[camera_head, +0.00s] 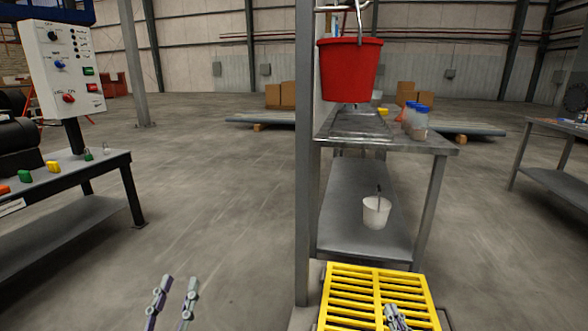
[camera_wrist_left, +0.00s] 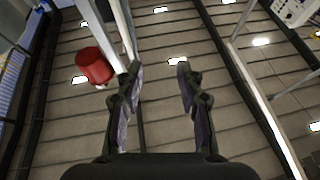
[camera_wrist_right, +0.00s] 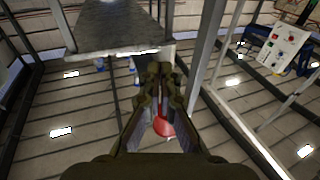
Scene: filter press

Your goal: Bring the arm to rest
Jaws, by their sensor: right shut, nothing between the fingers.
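My left gripper (camera_head: 180,281) is low at the bottom of the head view, left of the grey post, over bare floor. Its two fingers stand apart with nothing between them, as the left wrist view (camera_wrist_left: 158,70) also shows. My right gripper (camera_head: 393,309) is at the bottom of the head view, in front of the yellow slatted platform. Its fingers are together and empty; they also show closed in the right wrist view (camera_wrist_right: 160,70). Neither gripper visibly touches anything. Most of both arms is out of the head view.
A red bucket (camera_head: 350,72) hangs beside the grey post (camera_head: 303,200). A metal table (camera_head: 440,146) carries jars (camera_head: 416,122); a white pail (camera_head: 376,212) stands on its lower shelf. The yellow platform (camera_head: 340,290) is below. A control panel (camera_head: 62,66) and black bench (camera_head: 110,166) stand left. Floor between is clear.

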